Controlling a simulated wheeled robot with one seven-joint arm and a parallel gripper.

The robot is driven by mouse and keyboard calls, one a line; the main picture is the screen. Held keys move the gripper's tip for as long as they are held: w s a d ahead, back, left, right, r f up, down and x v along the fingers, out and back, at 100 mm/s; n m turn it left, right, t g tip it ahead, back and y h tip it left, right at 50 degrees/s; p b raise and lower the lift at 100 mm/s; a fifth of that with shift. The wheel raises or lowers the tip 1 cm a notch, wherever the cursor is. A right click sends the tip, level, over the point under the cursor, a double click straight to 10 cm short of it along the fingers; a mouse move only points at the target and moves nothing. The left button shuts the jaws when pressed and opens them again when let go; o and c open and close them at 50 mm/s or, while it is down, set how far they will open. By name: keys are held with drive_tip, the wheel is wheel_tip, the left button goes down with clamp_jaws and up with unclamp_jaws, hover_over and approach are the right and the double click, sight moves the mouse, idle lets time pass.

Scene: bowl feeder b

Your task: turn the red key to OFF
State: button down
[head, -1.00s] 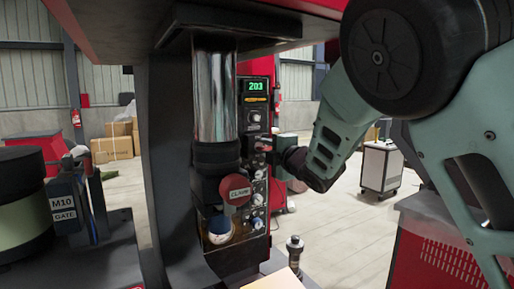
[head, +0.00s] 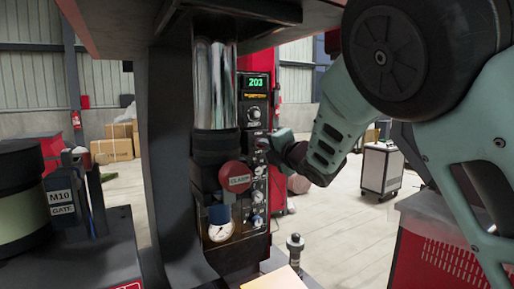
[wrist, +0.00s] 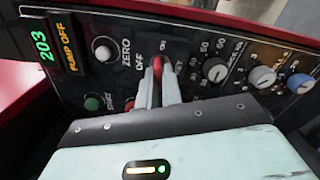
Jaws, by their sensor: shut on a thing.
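The red key (wrist: 158,66) sits in the dark control panel (wrist: 196,42) in the wrist view, with an OFF label to its left and a smaller ON label above it. My gripper (wrist: 157,88) is shut on the key, with a pale finger on each side. The key's tip shows above the fingers and the rest is hidden, so its exact angle is hard to read. In the head view my gripper (head: 270,143) reaches the panel from the right and covers the key.
The display (wrist: 42,46) reads 203, and the lit field beside it reads PUMP OFF. A white ZERO button (wrist: 103,50), a green button (wrist: 92,103) and several knobs sit close by. A red CLAMP knob (head: 235,175) stands below left of my gripper.

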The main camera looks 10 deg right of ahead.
drive_tip(key=shift+n, duration=0.4)
drive_tip(key=shift+f, duration=0.1)
drive_tip(key=shift+n+b, duration=1.25)
drive_tip(key=shift+n, duration=1.25)
